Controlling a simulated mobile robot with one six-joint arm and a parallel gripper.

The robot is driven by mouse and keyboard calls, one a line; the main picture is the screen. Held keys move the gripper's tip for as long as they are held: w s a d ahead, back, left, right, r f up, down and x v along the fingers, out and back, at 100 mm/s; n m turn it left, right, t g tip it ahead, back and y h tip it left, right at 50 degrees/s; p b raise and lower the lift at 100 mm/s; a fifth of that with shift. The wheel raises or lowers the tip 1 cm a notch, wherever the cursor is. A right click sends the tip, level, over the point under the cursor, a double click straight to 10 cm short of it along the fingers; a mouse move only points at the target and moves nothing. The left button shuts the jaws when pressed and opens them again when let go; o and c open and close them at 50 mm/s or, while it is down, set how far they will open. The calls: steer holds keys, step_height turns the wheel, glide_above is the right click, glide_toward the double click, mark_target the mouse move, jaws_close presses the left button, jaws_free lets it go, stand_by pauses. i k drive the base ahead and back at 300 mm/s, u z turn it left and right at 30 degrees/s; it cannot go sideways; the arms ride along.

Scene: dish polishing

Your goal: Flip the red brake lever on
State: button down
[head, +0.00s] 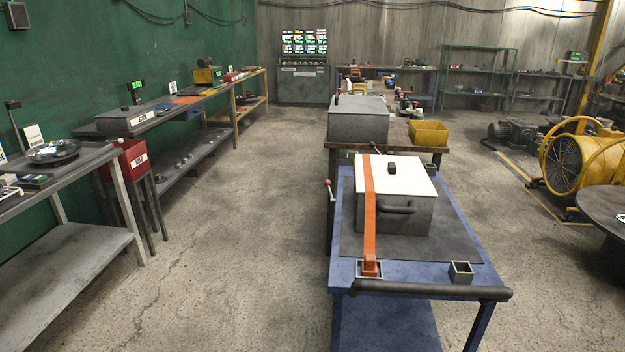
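A small lever with a red knob (328,182) stands at the left side of the blue cart (345,268), near its far left corner. Its short pale rod leans slightly, with the red knob at the top. The lower end of the lever is hard to make out against the cart's edge. The cart carries a grey box with a white lid (410,177), with an orange strap (369,215) running over it. My gripper is not in view.
A dark push bar (430,290) runs along the cart's near edge. A wooden table (432,148) with a grey box and yellow bin stands just behind the cart. Open concrete floor (240,220) lies left of the cart. Workbenches line the green wall. A yellow drum fan (572,165) stands right.

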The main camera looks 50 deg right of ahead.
mark_target(327, 182)
steer(key=z, duration=0.05)
steer(key=i, duration=1.95)
steer(key=z, duration=0.55)
